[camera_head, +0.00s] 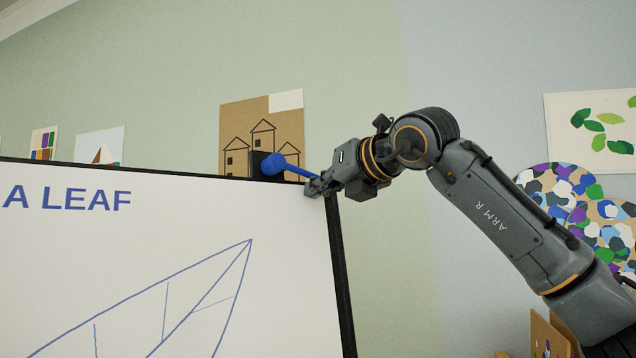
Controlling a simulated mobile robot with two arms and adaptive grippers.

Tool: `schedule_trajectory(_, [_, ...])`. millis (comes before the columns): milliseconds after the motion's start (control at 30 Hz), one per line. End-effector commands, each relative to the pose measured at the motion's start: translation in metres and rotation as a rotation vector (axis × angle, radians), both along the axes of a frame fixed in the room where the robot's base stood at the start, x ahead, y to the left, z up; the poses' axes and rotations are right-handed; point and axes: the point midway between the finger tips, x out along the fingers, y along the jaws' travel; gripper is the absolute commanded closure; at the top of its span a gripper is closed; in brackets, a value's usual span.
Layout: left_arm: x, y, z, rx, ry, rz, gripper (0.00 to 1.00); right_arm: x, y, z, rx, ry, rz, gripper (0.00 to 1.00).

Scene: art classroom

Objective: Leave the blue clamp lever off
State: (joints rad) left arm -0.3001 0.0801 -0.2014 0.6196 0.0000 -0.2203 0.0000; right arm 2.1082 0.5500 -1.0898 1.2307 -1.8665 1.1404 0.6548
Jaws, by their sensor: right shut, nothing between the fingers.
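The blue clamp lever (271,165) sits on a dark clamp block at the top edge of the whiteboard (180,262), near its upper right corner. Its rounded blue end is at the left, and a thin blue arm slopes down to the right toward my right gripper (312,188). My right gripper is shut, with its fingertips at the board's corner, beside the right end of the lever. I cannot tell whether the fingertips touch the lever. My left gripper is not in view.
The whiteboard bears the words "A LEAF" and a leaf drawing, and its dark frame runs down the right side. Behind it, a brown house picture (236,125) and other pictures hang on the wall. Open space lies right of the board, below my right arm.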

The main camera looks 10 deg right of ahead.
Motion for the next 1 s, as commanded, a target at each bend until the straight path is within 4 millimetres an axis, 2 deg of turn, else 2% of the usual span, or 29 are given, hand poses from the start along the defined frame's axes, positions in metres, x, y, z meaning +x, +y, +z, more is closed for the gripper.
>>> schedule_trajectory(367, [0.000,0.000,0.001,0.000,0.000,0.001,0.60,0.001,0.000,0.000,0.000,0.000,0.000,1.00])
schedule_trajectory(767, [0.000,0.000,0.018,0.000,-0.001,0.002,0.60,0.006,-0.005,0.017,0.001,-0.001,0.001,1.00])
schedule_trajectory(1000, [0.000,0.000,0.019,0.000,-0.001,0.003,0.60,0.007,-0.006,0.017,0.000,-0.001,0.000,1.00])
